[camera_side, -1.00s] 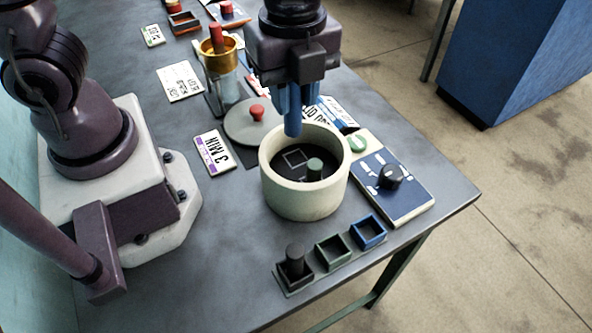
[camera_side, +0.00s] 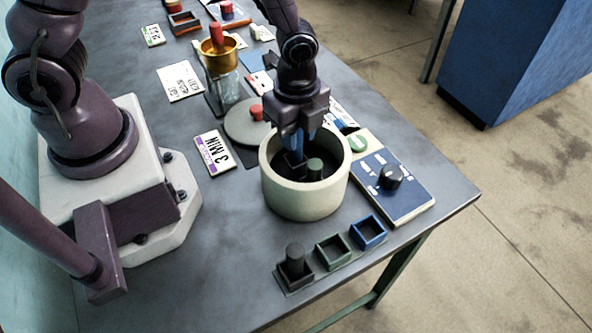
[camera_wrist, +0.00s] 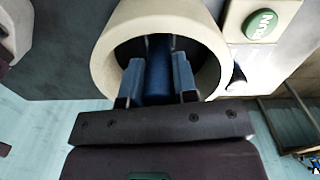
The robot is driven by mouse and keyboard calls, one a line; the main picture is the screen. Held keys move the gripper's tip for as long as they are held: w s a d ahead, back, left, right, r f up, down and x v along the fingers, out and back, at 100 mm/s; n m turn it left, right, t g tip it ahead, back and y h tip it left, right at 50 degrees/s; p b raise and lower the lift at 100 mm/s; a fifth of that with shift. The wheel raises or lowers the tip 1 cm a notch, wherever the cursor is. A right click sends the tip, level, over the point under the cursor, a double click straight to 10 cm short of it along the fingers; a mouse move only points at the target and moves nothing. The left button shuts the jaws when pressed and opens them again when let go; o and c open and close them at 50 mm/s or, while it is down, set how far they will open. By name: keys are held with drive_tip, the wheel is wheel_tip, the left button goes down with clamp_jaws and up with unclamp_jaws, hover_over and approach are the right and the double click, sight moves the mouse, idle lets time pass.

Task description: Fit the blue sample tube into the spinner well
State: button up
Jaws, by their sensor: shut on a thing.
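The blue sample tube (camera_wrist: 158,72) is between my gripper's fingers, upright as far as I can see. My gripper (camera_side: 294,150) is shut on it and reaches down inside the round cream spinner (camera_side: 305,204). In the wrist view my gripper (camera_wrist: 158,80) and the tube are within the spinner's rim (camera_wrist: 104,62). The square well outline is hidden in the side view by my gripper, so I cannot tell whether the tube's lower end is in it. A green tube (camera_side: 315,168) stands in the spinner beside my fingers.
A rack (camera_side: 331,253) in front holds a black tube (camera_side: 295,258) at left; its green and blue sockets are empty. A blue panel with a black knob (camera_side: 391,176) lies right of the spinner. A red-knobbed lid (camera_side: 240,128) and a "3 MIN" card (camera_side: 215,152) lie left.

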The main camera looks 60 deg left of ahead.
drive_tip(key=shift+f, duration=1.9)
drive_tip(key=shift+f, duration=0.15)
drive_tip(key=o, duration=0.9)
